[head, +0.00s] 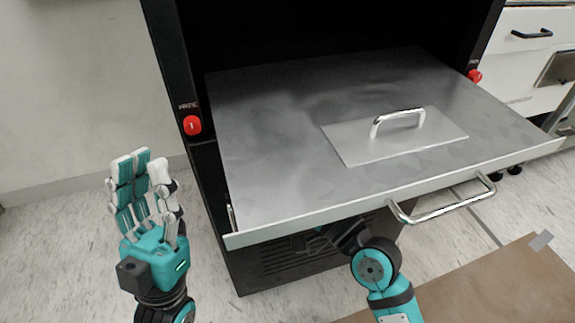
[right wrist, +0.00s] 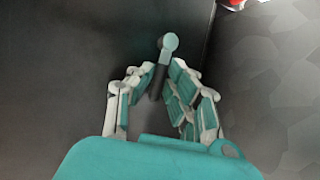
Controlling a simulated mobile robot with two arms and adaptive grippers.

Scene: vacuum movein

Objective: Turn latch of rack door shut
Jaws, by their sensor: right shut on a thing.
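In the right wrist view, a latch (right wrist: 168,42) with a round pale grey head and a dark stem stands against a dark surface. My right gripper (right wrist: 160,78) is shut on its stem, with fingers on both sides. In the head view, my right arm reaches under the metal panel of the black rack (head: 200,170), and the panel hides the right fingers and the latch. My left gripper (head: 145,195) is open and empty, fingers up, left of the rack. I cannot make out the rack door's edges.
A grey metal panel (head: 270,150) sticks out of the rack, with a front handle (head: 445,205). A plate (head: 360,150) with its own handle lies on it. Red buttons (head: 192,125) sit on the rack's posts. A brown sheet (head: 500,285) lies on the floor; floor at left is clear.

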